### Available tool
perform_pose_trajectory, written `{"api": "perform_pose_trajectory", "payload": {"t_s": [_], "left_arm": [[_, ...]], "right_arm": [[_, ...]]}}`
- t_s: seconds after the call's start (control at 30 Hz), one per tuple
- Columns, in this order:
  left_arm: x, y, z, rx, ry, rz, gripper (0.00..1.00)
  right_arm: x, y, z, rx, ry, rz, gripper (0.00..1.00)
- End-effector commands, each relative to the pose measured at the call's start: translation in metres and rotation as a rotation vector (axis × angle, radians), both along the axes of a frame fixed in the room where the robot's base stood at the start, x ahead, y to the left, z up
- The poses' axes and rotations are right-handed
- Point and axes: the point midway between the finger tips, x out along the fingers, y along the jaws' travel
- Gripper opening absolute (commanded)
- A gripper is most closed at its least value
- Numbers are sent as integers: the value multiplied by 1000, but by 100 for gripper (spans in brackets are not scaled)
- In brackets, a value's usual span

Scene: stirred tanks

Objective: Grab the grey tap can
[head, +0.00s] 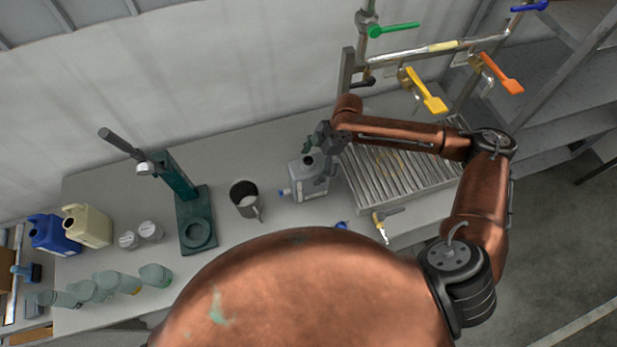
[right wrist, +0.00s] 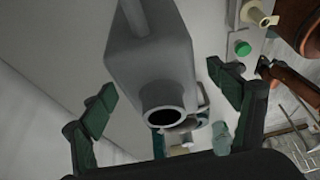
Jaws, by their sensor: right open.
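The grey tap can (head: 309,186) stands upright on the bench in the head view, left of the slatted drain rack. It has a dark round mouth on top and a small blue tap on its left side. My right gripper (head: 319,147) is just above and behind its top, open and empty. In the right wrist view the can (right wrist: 150,62) shows between the two spread green fingers of my right gripper (right wrist: 164,92), with its open mouth facing the camera. I cannot tell whether the fingers touch it. My left gripper is not in view.
A dark mug (head: 244,197) stands close left of the can. Further left are a green press stand (head: 195,215), a cream can (head: 88,226) and a blue can (head: 52,234). The drain rack (head: 385,180) lies right, under a pipe with coloured valve handles.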

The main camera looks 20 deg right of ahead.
Motion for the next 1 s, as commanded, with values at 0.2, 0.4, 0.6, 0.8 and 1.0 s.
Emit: {"api": "perform_pose_trajectory", "payload": {"t_s": [0.2, 0.4, 0.6, 0.8, 1.0], "left_arm": [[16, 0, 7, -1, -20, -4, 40], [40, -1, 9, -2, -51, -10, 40], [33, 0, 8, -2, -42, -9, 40], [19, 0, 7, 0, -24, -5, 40], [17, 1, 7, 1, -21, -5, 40]], "right_arm": [[0, 10, -22, 0, -1, 2, 82], [1, 11, -24, 0, -1, 5, 82], [1, 12, -24, 0, -1, 5, 72], [1, 12, -24, 0, -1, 5, 58], [1, 12, -24, -1, -1, 5, 44]]}}
